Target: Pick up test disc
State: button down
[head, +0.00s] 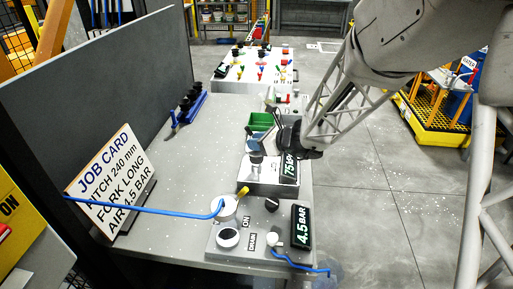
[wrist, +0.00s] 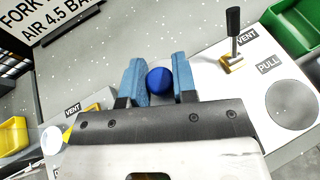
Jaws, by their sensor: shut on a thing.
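My gripper (wrist: 159,85) has two blue fingers, shut on a round, dark blue thing (wrist: 159,78) that shows between them in the wrist view. I cannot tell for sure whether this is the test disc. A flat grey round disc or pad (wrist: 292,102) lies on a white plate at the right, beside the word PULL. In the head view my gripper (head: 262,140) is low over the bench, just behind the white box with the 75 display (head: 289,165). What it holds is hidden there.
A green bin (head: 262,122) stands just behind my gripper. In front is a grey panel (head: 225,258) with knobs, a 4.5 BAR display (head: 301,228) and a blue hose (head: 150,209). The bench's left middle is clear.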

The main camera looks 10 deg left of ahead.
jog(key=shift+r, duration=0.2)
jog(key=shift+r, duration=0.55)
notch_tip(320, 180, up, 2)
jog(key=shift+r, duration=0.1)
jog(key=s+d, duration=0.3)
jog(key=s, duration=0.4)
jog(key=s+d+r, duration=0.1)
jog(key=s+d, duration=0.2)
jog(key=s, duration=0.4)
jog(key=shift+s+r, duration=0.15)
jog(key=shift+s, duration=0.25)
jog(key=shift+w, duration=0.1)
